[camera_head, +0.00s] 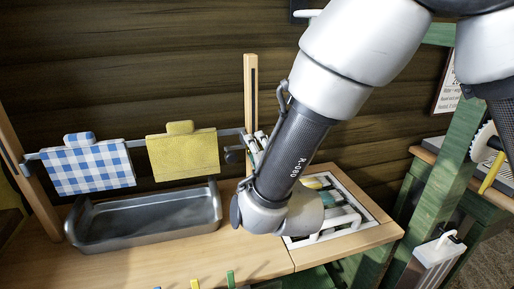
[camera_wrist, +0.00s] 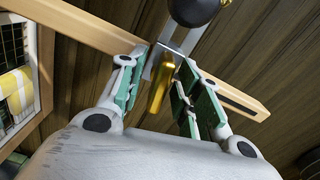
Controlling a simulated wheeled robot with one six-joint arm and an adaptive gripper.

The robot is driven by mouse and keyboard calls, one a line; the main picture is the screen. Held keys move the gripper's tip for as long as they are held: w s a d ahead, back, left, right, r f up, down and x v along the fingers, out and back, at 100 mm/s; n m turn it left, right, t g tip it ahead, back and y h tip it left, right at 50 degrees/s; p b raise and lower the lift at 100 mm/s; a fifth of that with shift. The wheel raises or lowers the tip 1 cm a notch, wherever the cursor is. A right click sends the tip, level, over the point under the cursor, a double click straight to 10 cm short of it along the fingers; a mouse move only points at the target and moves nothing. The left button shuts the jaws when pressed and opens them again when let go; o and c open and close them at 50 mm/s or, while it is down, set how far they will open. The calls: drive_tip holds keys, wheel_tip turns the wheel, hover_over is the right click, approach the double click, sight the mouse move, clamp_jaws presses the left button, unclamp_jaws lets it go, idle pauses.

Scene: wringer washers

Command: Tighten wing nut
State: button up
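My gripper (camera_wrist: 164,66) is open, with a green-padded finger on each side. In the head view my arm largely hides it, and its fingers show beside the upright wooden post (camera_head: 251,92). The post also shows in the wrist view (camera_wrist: 84,25), crossing behind the fingers. A narrow golden-yellow piece (camera_wrist: 159,88) appears between the fingers, with gaps on both sides. I cannot tell whether it is a wing nut or the yellow cloth seen edge-on. A dark round knob (camera_wrist: 193,9) is above the fingertips; a dark knob (camera_head: 233,156) also shows left of the post.
A grey bar (camera_head: 136,143) carries a blue checked cloth (camera_head: 88,167) and a yellow cloth (camera_head: 183,154) above a metal basin (camera_head: 146,219). Green timber (camera_head: 440,185) stands farther right. The bench front (camera_head: 190,262) has free room.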

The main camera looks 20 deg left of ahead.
drive_tip(key=v, duration=1.1)
drive_tip(key=shift+s+d, duration=0.25)
drive_tip(key=shift+s, duration=0.1)
